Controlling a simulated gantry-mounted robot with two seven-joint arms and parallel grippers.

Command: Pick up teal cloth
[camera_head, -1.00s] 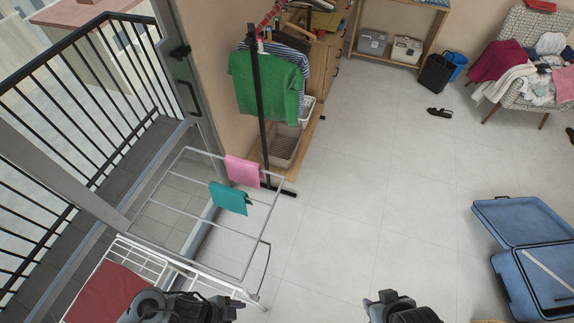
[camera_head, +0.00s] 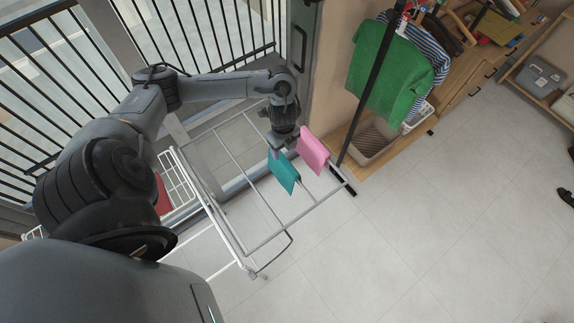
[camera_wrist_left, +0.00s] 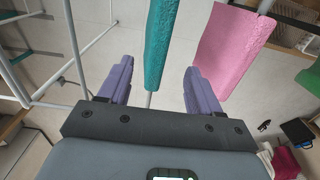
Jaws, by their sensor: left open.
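The teal cloth (camera_head: 284,172) hangs folded over a bar of the white drying rack (camera_head: 262,240). In the left wrist view the teal cloth (camera_wrist_left: 160,40) hangs ahead of the gap between my fingers, slightly left of the middle. My left gripper (camera_head: 276,150) is at the cloth's upper end in the head view. In the left wrist view the left gripper (camera_wrist_left: 153,88) is open, its two purple fingers apart with nothing held. A pink cloth (camera_head: 313,150) hangs on the rack right beside the teal one. My right gripper is not in view.
A clothes rail with a green shirt (camera_head: 385,75) stands behind the drying rack to the right. A grey basket (camera_head: 372,140) sits on its wooden base. A balcony railing (camera_head: 205,30) is at the back left.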

